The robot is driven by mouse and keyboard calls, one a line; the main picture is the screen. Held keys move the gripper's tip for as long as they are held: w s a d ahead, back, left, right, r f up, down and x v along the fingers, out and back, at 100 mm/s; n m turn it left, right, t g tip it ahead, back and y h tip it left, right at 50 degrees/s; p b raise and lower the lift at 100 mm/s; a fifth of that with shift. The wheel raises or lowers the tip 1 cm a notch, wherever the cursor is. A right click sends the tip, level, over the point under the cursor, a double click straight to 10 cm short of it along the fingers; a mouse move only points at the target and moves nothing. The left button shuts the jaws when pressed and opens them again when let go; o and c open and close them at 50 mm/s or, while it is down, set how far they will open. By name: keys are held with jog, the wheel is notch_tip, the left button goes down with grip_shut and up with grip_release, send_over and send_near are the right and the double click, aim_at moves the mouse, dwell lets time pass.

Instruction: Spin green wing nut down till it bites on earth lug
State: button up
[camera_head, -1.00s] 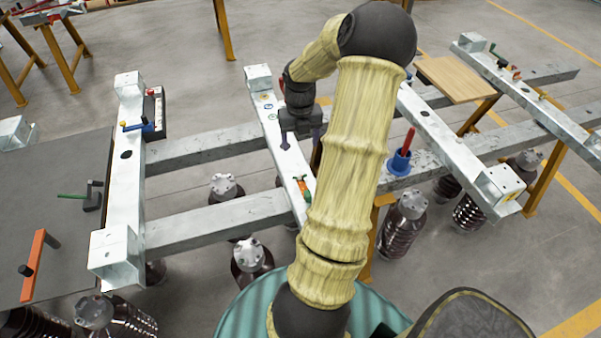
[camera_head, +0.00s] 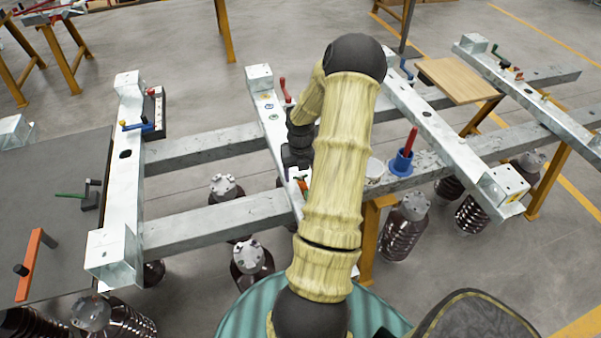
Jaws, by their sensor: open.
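My gripper (camera_head: 291,170) is low over the middle crossbeam (camera_head: 283,128), partly hidden behind my own arm. It is open; its fingertips are hard to make out, and I cannot tell whether they touch anything. A small orange-red part (camera_head: 303,185) shows on the beam just beside and below the gripper. I cannot make out the green wing nut there, as the gripper and arm cover that spot. The earth lug cannot be told apart at this size.
A red-handled part (camera_head: 285,92) stands at the middle beam's far end. A green-handled tool (camera_head: 70,196) lies on the grey board at left. Brown insulators (camera_head: 250,262) stand below.

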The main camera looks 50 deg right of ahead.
jog(key=c, duration=1)
jog(key=shift+r+m+p, duration=0.1)
jog(key=shift+m+p, duration=0.2)
jog(key=shift+p, duration=0.05)
